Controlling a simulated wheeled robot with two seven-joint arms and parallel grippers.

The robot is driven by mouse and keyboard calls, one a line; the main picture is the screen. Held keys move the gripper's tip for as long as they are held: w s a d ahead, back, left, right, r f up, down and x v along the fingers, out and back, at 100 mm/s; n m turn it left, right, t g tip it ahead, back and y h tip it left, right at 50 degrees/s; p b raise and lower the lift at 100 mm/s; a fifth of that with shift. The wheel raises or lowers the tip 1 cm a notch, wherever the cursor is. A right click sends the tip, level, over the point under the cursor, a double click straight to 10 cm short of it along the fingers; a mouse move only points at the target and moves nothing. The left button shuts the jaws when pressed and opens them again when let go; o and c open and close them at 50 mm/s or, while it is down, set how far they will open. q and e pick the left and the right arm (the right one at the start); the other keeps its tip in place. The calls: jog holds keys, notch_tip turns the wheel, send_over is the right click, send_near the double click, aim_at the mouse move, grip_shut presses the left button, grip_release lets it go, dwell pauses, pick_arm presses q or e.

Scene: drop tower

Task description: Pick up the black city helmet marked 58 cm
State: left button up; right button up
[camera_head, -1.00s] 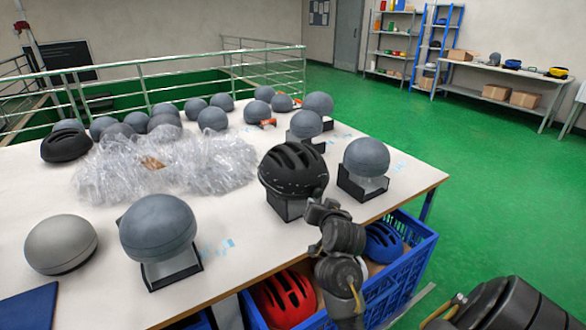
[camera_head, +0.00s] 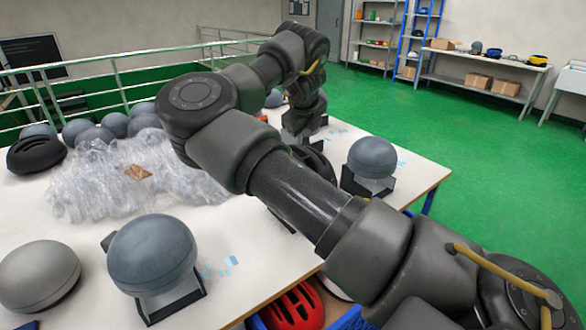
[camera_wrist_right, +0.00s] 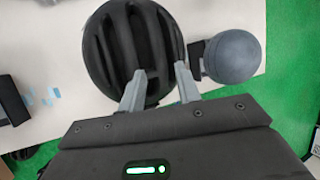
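A black vented helmet (camera_head: 318,160) sits on the table's right part, mostly hidden behind my right arm. In the right wrist view the black helmet (camera_wrist_right: 128,52) fills the upper middle. No 58 cm mark is readable. My right gripper (camera_head: 303,132) is over the helmet, pointing down. In the wrist view its two fingers (camera_wrist_right: 160,72) are apart, overlapping the helmet's near part and right edge; I cannot tell if they touch it. Another black helmet (camera_head: 37,153) lies at the table's left. My left gripper is not in view.
Grey headforms on black stands are close by, one right of the helmet (camera_head: 371,158) and one at the front (camera_head: 153,255). A grey dome (camera_head: 38,276) is front left. Crumpled clear plastic (camera_head: 120,185) covers mid-table. A red helmet (camera_head: 292,306) is below the front edge.

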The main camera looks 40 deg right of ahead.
jog(key=w+a+r+y, duration=0.2)
jog(key=a+r, duration=0.1)
jog(key=a, duration=0.2)
jog(key=x, duration=0.2)
jog(key=d+x, duration=0.1)
jog(key=x, duration=0.2)
jog(key=shift+p, duration=0.3)
jog(key=shift+d+f, duration=0.1)
jog(key=shift+f, duration=0.45)
jog(key=p+x, duration=0.1)
jog(key=x, duration=0.2)
jog(key=shift+d+f, duration=0.15)
jog(key=shift+f, duration=0.25)
jog(key=shift+w+d+f, duration=0.1)
jog(key=shift+f, duration=0.2)
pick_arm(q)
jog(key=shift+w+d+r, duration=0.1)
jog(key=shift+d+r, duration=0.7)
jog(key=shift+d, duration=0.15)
pick_arm(e)
jog(key=shift+r, duration=0.1)
grip_shut()
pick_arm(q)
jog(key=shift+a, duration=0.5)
